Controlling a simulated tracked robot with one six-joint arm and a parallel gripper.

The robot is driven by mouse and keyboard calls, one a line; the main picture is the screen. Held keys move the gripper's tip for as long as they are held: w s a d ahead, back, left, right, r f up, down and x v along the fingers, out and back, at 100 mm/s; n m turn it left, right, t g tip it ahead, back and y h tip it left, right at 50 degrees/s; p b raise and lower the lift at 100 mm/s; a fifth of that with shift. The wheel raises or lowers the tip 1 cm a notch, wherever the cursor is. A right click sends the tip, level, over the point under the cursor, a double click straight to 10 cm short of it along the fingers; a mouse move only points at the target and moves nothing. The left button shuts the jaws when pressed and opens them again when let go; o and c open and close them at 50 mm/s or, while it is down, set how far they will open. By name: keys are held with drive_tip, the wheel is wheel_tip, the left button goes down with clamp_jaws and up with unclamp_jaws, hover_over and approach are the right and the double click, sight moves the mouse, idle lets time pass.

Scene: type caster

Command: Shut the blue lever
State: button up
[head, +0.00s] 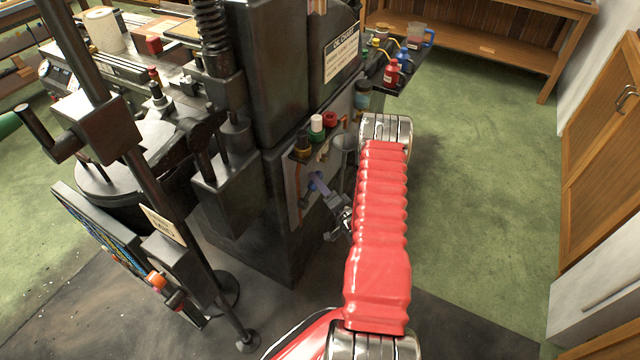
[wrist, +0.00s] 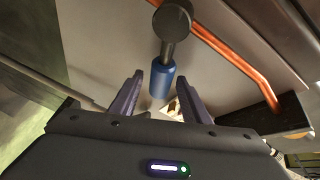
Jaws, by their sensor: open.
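The blue lever (wrist: 161,80) shows in the wrist view as a blue cylinder on a dark metal shaft with a round dark end. In the head view a small blue part (head: 313,179) shows on the machine's side panel, largely covered by my gripper. My gripper (wrist: 159,82) is open. Its two dark purple fingers stand on either side of the blue cylinder in the picture, with a visible gap on each side. I cannot tell how deep the cylinder lies between them. In the head view my gripper (head: 320,184) reaches to the panel.
An orange-red rod (wrist: 230,55) runs across the panel to the right of the lever. Above it on the machine are a green-and-white knob (head: 317,126) and a red knob (head: 330,118). Bottles (head: 391,73) stand on a side shelf. Green floor lies free to the right.

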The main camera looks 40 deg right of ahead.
clamp_jaws()
idle(0.4)
